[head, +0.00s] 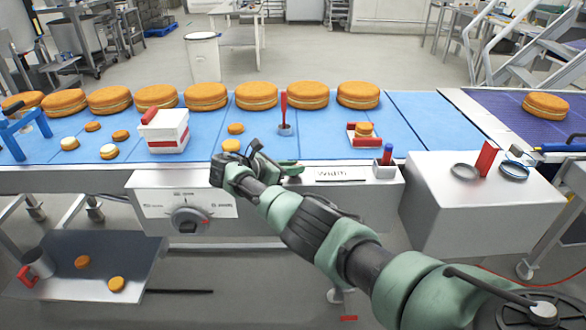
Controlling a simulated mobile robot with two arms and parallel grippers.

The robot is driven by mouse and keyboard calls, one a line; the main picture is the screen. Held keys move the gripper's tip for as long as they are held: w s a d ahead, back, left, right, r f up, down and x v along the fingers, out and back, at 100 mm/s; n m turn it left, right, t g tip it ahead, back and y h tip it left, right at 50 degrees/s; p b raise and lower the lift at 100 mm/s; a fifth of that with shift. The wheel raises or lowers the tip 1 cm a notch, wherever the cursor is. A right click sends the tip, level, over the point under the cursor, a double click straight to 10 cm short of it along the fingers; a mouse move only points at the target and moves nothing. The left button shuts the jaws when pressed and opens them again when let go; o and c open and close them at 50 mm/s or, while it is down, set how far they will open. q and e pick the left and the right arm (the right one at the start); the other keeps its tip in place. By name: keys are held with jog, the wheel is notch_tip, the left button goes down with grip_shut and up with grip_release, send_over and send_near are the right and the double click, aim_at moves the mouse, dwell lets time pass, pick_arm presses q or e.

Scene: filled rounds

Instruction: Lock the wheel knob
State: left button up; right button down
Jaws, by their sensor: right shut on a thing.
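My right arm comes in from the lower right. Its dark gripper (262,163) is at the front edge of the conveyor, just left of the "Width" label (342,173). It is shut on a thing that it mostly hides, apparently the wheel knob. A small green part (291,169) shows beside the fingers; I cannot tell what it belongs to. My left gripper is not in view.
Large filled rounds (257,95) line the far side of the blue belt (420,120). A white box (164,132), a red-handled tool (284,112) and a red holder (364,138) stand nearer. A white block (470,200) is at right; a metal tray (75,290) lies below left.

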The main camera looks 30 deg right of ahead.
jog(key=c, duration=1.3)
grip_release()
jog(key=shift+r, duration=0.1)
jog(key=v, duration=0.7)
jog(key=shift+a+r, duration=0.1)
jog(key=shift+a, duration=0.3)
